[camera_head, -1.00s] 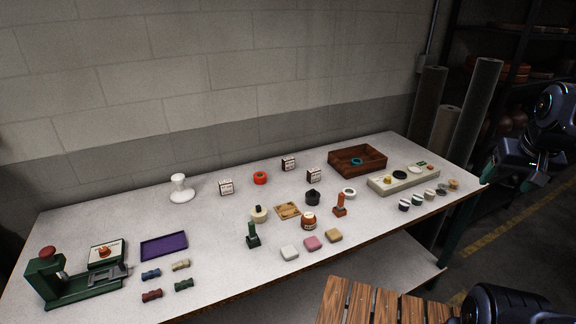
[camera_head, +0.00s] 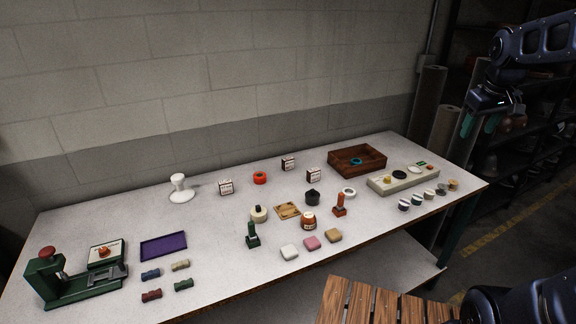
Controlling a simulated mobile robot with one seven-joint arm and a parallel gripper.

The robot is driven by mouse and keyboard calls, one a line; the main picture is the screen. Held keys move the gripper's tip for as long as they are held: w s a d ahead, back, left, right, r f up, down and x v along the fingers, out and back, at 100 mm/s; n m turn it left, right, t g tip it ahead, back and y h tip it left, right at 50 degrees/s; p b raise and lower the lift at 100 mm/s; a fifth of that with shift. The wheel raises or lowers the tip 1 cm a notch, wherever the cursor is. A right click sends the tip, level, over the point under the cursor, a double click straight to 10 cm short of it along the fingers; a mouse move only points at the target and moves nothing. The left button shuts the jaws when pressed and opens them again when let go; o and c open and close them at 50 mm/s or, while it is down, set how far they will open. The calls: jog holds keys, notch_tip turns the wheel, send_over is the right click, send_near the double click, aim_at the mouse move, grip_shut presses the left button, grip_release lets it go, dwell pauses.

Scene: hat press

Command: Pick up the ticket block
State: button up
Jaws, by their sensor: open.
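Three small white blocks with dark printed faces stand upright on the table: one left of centre (camera_head: 226,188), one at the back (camera_head: 288,163) and one to its right (camera_head: 313,175). A flat tan piece with dark markings (camera_head: 288,211) lies near the middle. No readable label shows which of these is the ticket block. My gripper (camera_head: 480,124) is open and empty, with its green-tipped fingers pointing down. It is in the air at the right, beyond the table's right end and well away from the blocks.
The table (camera_head: 345,262) also bears a green press (camera_head: 75,283), a purple tray (camera_head: 163,246), a white knobbed stand (camera_head: 180,188), a wooden box (camera_head: 357,161) and a pale slab with discs (camera_head: 380,188). Stamps and coloured blocks crowd the middle. Dark rolls stand behind the right end.

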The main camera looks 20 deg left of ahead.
jog(key=w+a+n, duration=0.6)
jog(key=w+a, duration=0.7)
jog(key=w, duration=0.3)
jog(key=n+h, duration=0.3)
jog(key=n, duration=1.3)
send_over(287, 158)
jog(key=s, duration=0.2)
jog(key=f, duration=3)
jog(key=shift+s+a+f, duration=0.1)
jog(key=shift+a+f, duration=0.25)
jog(key=shift+f, duration=0.05)
jog(key=shift+n, duration=0.3)
jog(key=x, duration=0.6)
jog(key=shift+s+a+f, duration=0.25)
jog(key=shift+a, duration=0.15)
jog(key=shift+s+a+x, duration=0.1)
jog(key=shift+x, duration=1.15)
jog(key=shift+s+a+x, duration=0.1)
jog(key=shift+a+x, duration=0.05)
jog(key=shift+x, duration=1.1)
jog(key=shift+f, duration=0.1)
jog(key=c, duration=1.1)
